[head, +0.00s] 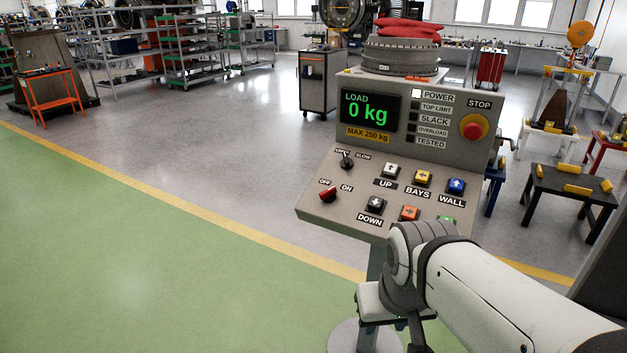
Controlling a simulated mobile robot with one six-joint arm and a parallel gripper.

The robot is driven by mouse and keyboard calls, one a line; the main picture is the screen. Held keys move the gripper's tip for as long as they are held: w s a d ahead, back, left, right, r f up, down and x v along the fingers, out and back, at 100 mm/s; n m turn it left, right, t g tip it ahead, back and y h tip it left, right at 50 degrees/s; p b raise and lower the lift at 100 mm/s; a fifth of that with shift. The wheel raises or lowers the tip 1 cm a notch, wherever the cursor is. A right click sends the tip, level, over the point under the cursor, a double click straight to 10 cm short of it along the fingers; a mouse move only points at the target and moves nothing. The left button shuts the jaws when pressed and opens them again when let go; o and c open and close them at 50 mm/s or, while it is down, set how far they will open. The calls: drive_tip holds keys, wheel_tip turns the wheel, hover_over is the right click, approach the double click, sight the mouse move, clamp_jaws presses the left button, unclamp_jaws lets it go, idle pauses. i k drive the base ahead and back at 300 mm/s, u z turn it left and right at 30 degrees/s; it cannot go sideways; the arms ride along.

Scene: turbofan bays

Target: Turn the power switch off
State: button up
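The power switch is a red rotary knob (327,195) at the lower left of the sloped face of a grey control console (312,212). OFF is printed at its upper left and ON at its right. I cannot tell for sure which label the knob points to. The POWER lamp (415,94) is lit white, and the green display (370,110) reads LOAD 0 kg. My white arm comes in from the lower right, and its grey joint is in front of the console's lower right. My gripper's fingers do not show, so whether they hold anything is hidden.
A black selector lever (346,160) is just above the red knob. Several push buttons, including UP (390,170) and DOWN (375,205), are to its right. A red STOP button (474,127) is at the upper right. The green floor (150,260) left of the console is clear.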

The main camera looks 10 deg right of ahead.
sight(328, 195)
drive_tip(key=z, duration=0.05)
drive_tip(key=i, duration=1)
drive_tip(key=u, duration=0.1)
